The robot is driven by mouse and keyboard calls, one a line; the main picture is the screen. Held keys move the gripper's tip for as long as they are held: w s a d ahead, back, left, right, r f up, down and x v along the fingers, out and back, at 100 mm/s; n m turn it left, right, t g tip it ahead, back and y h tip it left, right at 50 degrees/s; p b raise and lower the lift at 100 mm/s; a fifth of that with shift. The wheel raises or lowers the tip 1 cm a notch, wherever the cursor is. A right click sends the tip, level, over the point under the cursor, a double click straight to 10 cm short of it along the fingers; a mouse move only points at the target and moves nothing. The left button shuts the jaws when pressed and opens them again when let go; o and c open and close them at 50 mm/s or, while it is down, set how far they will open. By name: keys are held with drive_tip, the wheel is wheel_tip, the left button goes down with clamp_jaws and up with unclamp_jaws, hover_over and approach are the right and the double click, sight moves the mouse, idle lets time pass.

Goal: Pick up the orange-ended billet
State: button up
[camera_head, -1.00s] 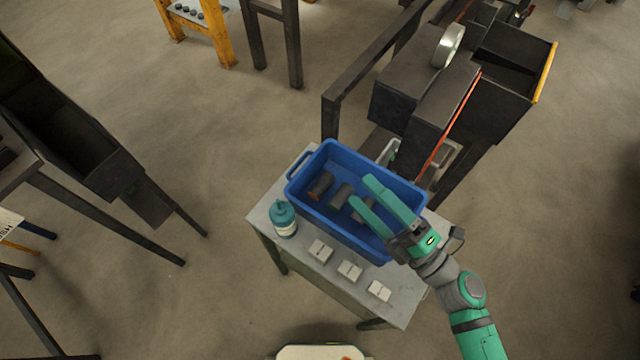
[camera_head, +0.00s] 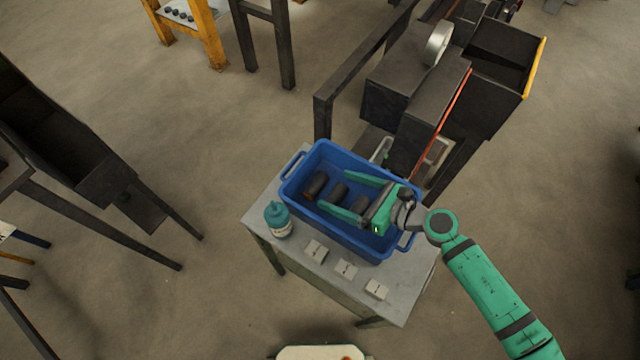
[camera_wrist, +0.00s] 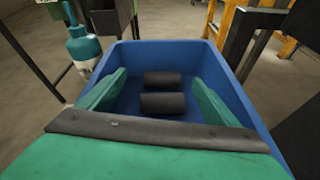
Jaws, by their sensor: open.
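Dark cylindrical billets lie in the blue bin (camera_head: 348,238). The leftmost billet (camera_head: 314,187) shows a faint orange tint at its near end in the head view, so it seems to be the orange-ended one. A middle billet (camera_head: 338,194) and a right billet (camera_head: 360,204) lie beside it. My gripper (camera_head: 335,190) is open and empty over the bin, its fingers pointing left toward the leftmost billet. In the wrist view, a far billet (camera_wrist: 162,79) and a nearer billet (camera_wrist: 163,103) show between the spread fingers; no orange is visible there. The third billet is hidden.
The bin stands on a grey table (camera_head: 330,277). A teal bottle (camera_head: 277,220) stands left of it. A dark machine (camera_head: 430,110) stands close behind the bin.

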sight(316, 183)
drive_tip(key=shift+w+d+f+n+h, duration=0.2)
drive_tip(key=shift+f+n, duration=0.15)
drive_tip(key=shift+n, duration=0.1)
drive_tip(key=shift+w+d+f+n+h, duration=0.15)
drive_tip(key=shift+w+f+n+h, duration=0.05)
drive_tip(key=shift+f+n, duration=0.2)
drive_tip(key=shift+w+a+f, duration=0.1)
drive_tip(key=shift+w+a, duration=0.1)
drive_tip(key=shift+s+a+x, duration=0.15)
drive_tip(key=shift+x, duration=1.45)
drive_tip(key=shift+s+a+x, duration=0.15)
drive_tip(key=shift+x, duration=1.5)
drive_tip(key=shift+r, duration=0.2)
drive_tip(key=c, duration=1.8)
